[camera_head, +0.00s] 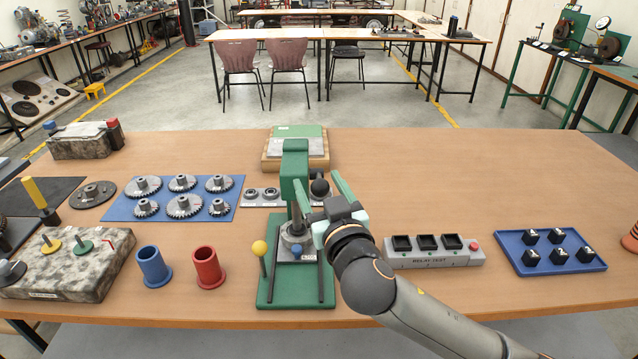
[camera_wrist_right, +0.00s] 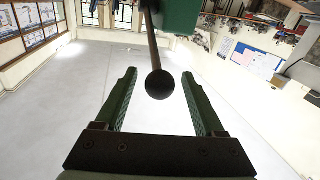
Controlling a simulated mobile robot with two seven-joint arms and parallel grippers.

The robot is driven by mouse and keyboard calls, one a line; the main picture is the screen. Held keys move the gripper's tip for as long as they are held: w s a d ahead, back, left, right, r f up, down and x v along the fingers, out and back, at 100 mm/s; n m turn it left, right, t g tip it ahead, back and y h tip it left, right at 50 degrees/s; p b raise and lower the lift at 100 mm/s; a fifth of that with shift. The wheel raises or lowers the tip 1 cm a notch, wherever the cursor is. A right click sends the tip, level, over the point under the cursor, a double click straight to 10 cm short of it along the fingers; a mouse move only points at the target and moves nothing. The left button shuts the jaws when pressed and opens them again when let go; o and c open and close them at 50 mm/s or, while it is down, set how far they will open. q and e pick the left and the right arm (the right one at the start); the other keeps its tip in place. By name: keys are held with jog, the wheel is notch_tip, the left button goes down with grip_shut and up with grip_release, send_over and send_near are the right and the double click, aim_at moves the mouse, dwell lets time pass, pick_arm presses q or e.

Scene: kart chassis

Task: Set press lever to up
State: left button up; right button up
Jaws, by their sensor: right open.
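The green press (camera_head: 294,170) stands on its green base near the front middle of the table. A dark rod with a black ball knob (camera_head: 320,187) comes from the press head on its right side. In the right wrist view the black ball (camera_wrist_right: 160,84) hangs on its rod (camera_wrist_right: 152,45) between the fingertips, with the green press head (camera_wrist_right: 180,14) behind. My right gripper (camera_head: 317,181) is open, its fingers on either side of the knob and apart from it in the wrist view. The rod's exact tilt is hard to tell. My left gripper is not in view.
A yellow-knobbed stick (camera_head: 260,249) stands at the press's left. Blue (camera_head: 153,267) and red (camera_head: 208,268) cups stand further left, and a blue gear mat (camera_head: 117,211) lies behind them. A grey relay box (camera_head: 432,258) and a blue tray (camera_head: 557,269) lie right. The back right table is clear.

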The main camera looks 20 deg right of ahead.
jog(key=shift+c, duration=0.4)
grip_shut()
dwell(0.9)
